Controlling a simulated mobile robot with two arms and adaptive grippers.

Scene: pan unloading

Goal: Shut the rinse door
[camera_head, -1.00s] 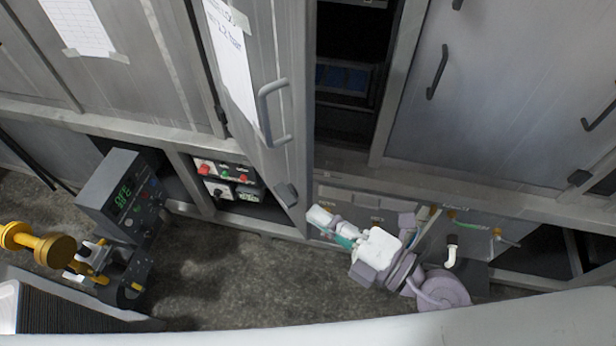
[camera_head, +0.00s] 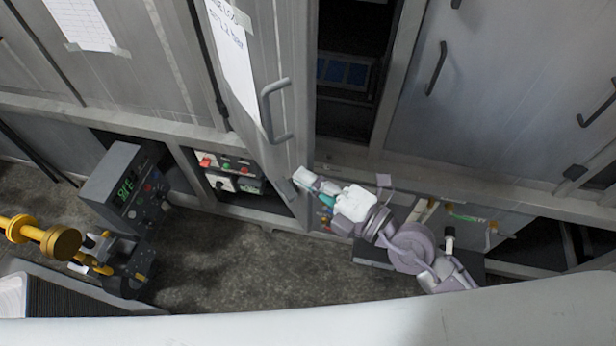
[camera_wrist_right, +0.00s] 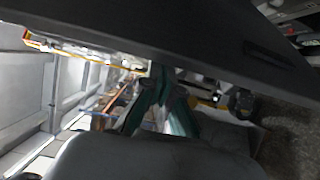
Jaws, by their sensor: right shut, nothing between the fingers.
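The open door (camera_head: 262,62), which I take for the rinse door, is grey metal with a taped paper and a bar handle (camera_head: 270,112). It stands ajar beside a dark opening (camera_head: 350,75). My right gripper (camera_head: 300,178) is shut and empty at the door's lower free edge, below the handle. Contact with the door is hard to tell. In the right wrist view, the teal fingers (camera_wrist_right: 160,95) sit under a large dark panel (camera_wrist_right: 130,35), which I cannot identify surely.
A closed door (camera_head: 500,90) stands to the right. A white-spouted unit (camera_head: 449,240) is under my right arm. Speckled floor (camera_head: 240,265) is clear in the middle.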

